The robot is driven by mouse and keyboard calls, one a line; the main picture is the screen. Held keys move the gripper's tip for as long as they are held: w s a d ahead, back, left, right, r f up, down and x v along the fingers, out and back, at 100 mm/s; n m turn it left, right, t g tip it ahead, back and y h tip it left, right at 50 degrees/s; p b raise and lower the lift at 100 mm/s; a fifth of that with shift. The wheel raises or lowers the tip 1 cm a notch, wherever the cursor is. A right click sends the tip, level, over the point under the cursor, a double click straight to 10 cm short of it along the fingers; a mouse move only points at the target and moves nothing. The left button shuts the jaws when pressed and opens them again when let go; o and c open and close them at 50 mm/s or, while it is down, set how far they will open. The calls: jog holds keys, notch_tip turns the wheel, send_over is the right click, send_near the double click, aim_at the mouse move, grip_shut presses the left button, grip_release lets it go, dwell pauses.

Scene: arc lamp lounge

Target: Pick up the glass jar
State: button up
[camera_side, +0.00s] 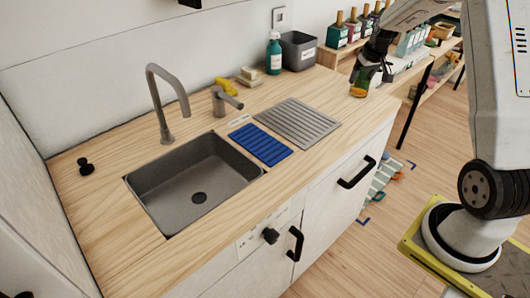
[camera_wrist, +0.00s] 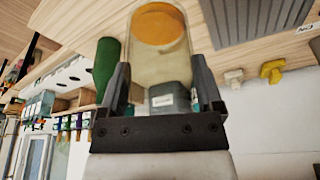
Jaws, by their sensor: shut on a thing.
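The glass jar (camera_wrist: 160,52) is clear, with a round orange-brown end, and sits between the two dark fingers of my gripper (camera_wrist: 160,72) in the wrist view. My gripper is shut on it, with a finger touching each side. In the side view my gripper (camera_side: 370,72) is at the right end of the wooden counter. There the jar is small and mostly hidden by the fingers, with an orange end (camera_side: 358,92) low down. I cannot tell whether it touches the counter.
A green bottle (camera_wrist: 106,62) stands close beside the left finger. A grey bin (camera_side: 298,50) and a teal bottle (camera_side: 273,54) stand by the wall. A grey drain mat (camera_side: 298,122), blue mat (camera_side: 260,146) and sink (camera_side: 150,190) lie left. A shelf with several bottles (camera_side: 338,36) is behind.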

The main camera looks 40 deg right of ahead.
aim_at(364, 88)
jog(key=shift+s+a+r, duration=0.35)
jog(key=shift+s+a, duration=0.05)
jog(key=shift+s, duration=0.2)
jog(key=shift+s+a+r, duration=0.3)
jog(key=shift+s+a, duration=0.05)
jog(key=shift+s, duration=0.3)
jog(key=shift+s+a+r, duration=0.35)
jog(key=shift+s+a, duration=0.05)
jog(key=shift+s, duration=0.2)
jog(key=w+a+f+n, duration=0.25)
jog(key=w+a, duration=0.45)
jog(key=a, duration=0.5)
jog(key=a+f+n+y, duration=0.1)
jog(key=a+f+n, duration=0.1)
jog(key=a, duration=0.9)
jog(key=a+f+n, duration=0.2)
jog(key=a+f, duration=0.1)
jog(key=a, duration=0.8)
jog(key=a+f+n+y, duration=0.1)
jog(key=a+f+n, duration=0.1)
jog(key=a, duration=1)
jog(key=shift+s+a+f+n+y, duration=0.1)
jog(key=shift+s+f+n+y, duration=0.2)
jog(key=shift+s+f+n, duration=0.05)
jog(key=w+a+f, duration=0.3)
jog(key=w+f, duration=0.6)
jog(key=w, duration=0.4)
jog(key=shift+w+a+f, duration=0.15)
jog(key=shift+f, duration=0.1)
